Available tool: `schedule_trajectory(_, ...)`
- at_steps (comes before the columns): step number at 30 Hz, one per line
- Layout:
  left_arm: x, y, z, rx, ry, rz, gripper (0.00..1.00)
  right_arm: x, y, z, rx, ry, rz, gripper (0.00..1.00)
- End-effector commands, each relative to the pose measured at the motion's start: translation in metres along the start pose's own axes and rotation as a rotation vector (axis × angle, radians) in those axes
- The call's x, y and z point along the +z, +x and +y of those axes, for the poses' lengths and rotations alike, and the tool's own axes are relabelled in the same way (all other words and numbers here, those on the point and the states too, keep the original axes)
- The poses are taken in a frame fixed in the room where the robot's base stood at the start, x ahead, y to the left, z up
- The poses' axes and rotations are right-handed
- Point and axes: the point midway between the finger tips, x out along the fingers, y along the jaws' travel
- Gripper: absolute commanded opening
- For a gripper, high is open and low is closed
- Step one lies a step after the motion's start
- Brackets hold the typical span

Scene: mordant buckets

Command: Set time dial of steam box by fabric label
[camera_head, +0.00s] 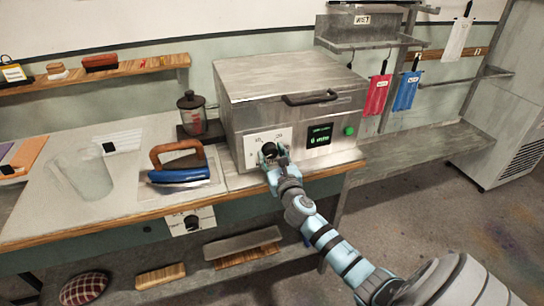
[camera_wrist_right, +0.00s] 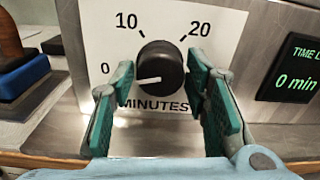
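The steam box (camera_head: 290,90) is a metal box with a handled lid on the bench. Its time dial is a black knob (camera_wrist_right: 160,68) on a white plate marked 0, 10, 20 and MINUTES; the white pointer faces left, near 0. The green display (camera_wrist_right: 297,75) reads 0 min. My right gripper (camera_wrist_right: 160,85) is open, its green-padded fingers on either side of the knob's lower part; I cannot tell whether they touch it. In the head view the gripper (camera_head: 272,156) partly covers the knob. Red (camera_head: 376,95) and blue (camera_head: 406,91) fabrics hang with small labels, unreadable here. My left gripper is not in view.
A blue iron with a brown handle (camera_head: 180,172) stands left of the steam box, with a lidded jar (camera_head: 192,114) behind it. A clear pitcher (camera_head: 84,172) stands further left. A green button (camera_head: 349,130) is right of the display. A lower bench (camera_head: 430,150) is mostly clear.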

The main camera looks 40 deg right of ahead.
Motion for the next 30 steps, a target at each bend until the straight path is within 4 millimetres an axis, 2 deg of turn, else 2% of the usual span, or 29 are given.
schedule_trajectory(1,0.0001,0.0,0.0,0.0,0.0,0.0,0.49,-0.0001,-0.0001,0.0001,0.0,0.0,0.0,0.29)
schedule_trajectory(5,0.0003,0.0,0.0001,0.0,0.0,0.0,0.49,-0.0001,-0.0002,0.0002,0.0,0.0,0.0,0.08)
schedule_trajectory(6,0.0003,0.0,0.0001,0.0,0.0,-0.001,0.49,-0.0001,-0.0002,0.0002,0.0,0.0,0.0,0.06)
schedule_trajectory(17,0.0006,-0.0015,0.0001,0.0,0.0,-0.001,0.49,0.0001,-0.0004,0.0003,0.001,0.059,0.002,0.06)
schedule_trajectory(30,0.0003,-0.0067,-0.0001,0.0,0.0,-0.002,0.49,0.0007,-0.0005,0.0008,0.001,0.387,0.012,0.06)
